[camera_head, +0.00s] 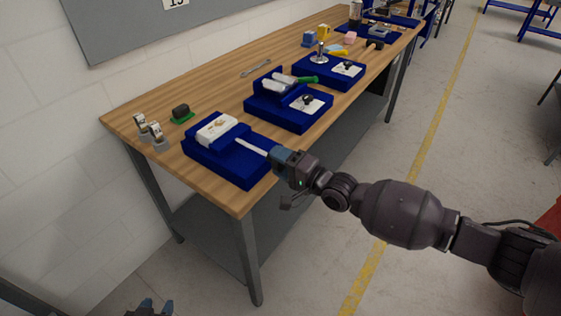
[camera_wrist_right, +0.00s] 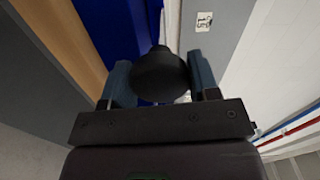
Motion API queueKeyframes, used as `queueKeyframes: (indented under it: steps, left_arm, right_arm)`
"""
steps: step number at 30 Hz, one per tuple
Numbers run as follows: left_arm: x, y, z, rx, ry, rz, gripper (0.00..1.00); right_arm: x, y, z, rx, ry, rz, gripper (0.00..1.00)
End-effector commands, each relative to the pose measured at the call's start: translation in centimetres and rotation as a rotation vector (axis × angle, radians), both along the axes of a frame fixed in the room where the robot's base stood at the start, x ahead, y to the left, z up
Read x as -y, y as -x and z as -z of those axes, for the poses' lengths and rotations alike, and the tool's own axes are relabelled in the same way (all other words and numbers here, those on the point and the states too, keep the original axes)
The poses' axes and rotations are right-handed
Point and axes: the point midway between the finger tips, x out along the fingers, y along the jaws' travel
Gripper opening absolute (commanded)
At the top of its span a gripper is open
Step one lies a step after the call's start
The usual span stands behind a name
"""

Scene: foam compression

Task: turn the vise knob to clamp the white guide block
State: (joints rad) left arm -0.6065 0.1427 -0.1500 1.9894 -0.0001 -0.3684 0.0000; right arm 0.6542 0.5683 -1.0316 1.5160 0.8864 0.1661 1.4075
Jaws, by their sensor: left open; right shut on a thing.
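The white guide block (camera_head: 217,127) lies in the blue vise (camera_head: 222,165) at the near-left end of the workbench in the head view. A pale rod (camera_head: 252,147) runs from the vise toward my right gripper (camera_head: 276,158). In the right wrist view, the round black knob (camera_wrist_right: 160,73) sits between the two fingers of my right gripper (camera_wrist_right: 160,84), which is shut on it. The gripper hides the knob in the head view. My left gripper (camera_head: 155,307) is open and empty at the bottom edge, low and away from the bench.
More blue fixtures (camera_head: 290,112) stand along the wooden workbench (camera_head: 190,85) farther back. A wrench (camera_head: 256,67) lies near the wall. The floor in front is clear.

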Motion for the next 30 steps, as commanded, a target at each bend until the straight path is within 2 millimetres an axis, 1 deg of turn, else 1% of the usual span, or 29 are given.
queueKeyframes:
  steps: [1,2,6,7,15,19,23,30]
  left_arm:
    - [0.0,-0.1,0.0,0.001,0.000,0.000,0.43]
    - [0.0,-0.1,-0.1,0.002,-0.001,0.001,0.43]
    - [0.0,-0.3,-0.2,0.006,0.000,0.002,0.43]
    - [0.1,-0.4,-0.2,0.006,0.000,0.002,0.43]
    - [0.1,-0.5,-0.3,0.010,0.000,0.004,0.43]
    - [0.1,-0.5,-0.3,0.010,0.000,0.004,0.43]
    - [0.1,-0.5,-0.2,0.009,0.000,0.004,0.43]
    - [0.1,-0.2,0.2,0.004,0.000,0.002,0.43]
  right_arm:
    - [0.0,0.1,0.1,-0.002,0.003,-0.001,0.31]
    - [0.0,0.1,0.1,-0.002,0.003,-0.001,0.57]
    - [0.0,0.0,0.1,-0.001,0.002,-0.001,0.78]
    - [0.0,0.0,0.1,-0.001,0.002,0.000,0.80]
    - [0.1,0.1,0.0,0.000,0.001,0.000,0.80]
    - [0.8,0.6,0.1,-0.001,0.001,0.000,0.80]
    - [2.4,1.7,0.2,-0.002,0.002,0.001,0.80]
    - [6.0,4.3,0.2,-0.002,0.003,0.001,0.80]
